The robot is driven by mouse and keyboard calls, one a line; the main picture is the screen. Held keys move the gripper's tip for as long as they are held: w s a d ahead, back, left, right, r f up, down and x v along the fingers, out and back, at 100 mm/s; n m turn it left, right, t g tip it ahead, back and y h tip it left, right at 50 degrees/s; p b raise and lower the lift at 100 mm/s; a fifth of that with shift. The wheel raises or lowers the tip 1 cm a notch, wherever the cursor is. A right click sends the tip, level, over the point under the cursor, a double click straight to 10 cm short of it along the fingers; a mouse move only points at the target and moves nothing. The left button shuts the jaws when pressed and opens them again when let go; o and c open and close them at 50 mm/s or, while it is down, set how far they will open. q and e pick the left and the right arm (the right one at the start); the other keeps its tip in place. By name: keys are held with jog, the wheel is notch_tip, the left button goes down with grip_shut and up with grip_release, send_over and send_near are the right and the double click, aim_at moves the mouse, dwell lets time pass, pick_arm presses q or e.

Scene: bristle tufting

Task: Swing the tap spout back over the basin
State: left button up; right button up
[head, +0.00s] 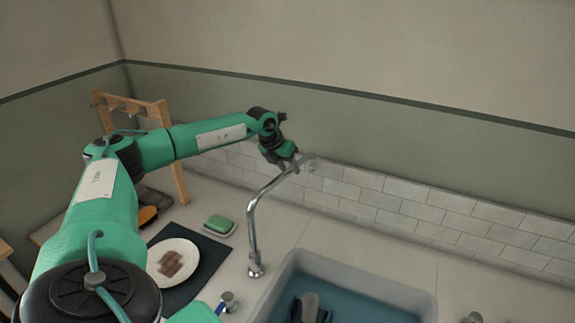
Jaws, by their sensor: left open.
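The chrome tap (252,228) rises from the counter beside the basin's left edge. Its spout (274,183) slants back and to the right, towards the tiled wall, and its end lies away from the basin. The basin (392,288) is grey-rimmed with blue water inside. My left gripper (290,164) is open at the spout's upper part, close to its end. I cannot tell whether the fingers touch the spout.
A dark mat (207,262) holds a plate (189,247) with brown pieces. A green sponge (219,224) lies in a dish nearby. A wooden rack (160,112) stands at the back left.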

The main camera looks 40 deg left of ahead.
pick_arm(q)
grip_shut()
jog(key=s+d+m+g+h+b, duration=0.2)
jog(key=d+m+h+b, duration=0.15)
jog(key=d+m, duration=0.65)
jog(key=s+d+m+g+b, duration=0.3)
jog(key=s+d+m+b, duration=0.2)
jog(key=s+d, duration=0.5)
jog(key=shift+s+m+b, duration=0.2)
jog(key=shift+m+b, duration=0.15)
jog(key=shift+m, duration=0.15)
jog(key=shift+g, duration=0.3)
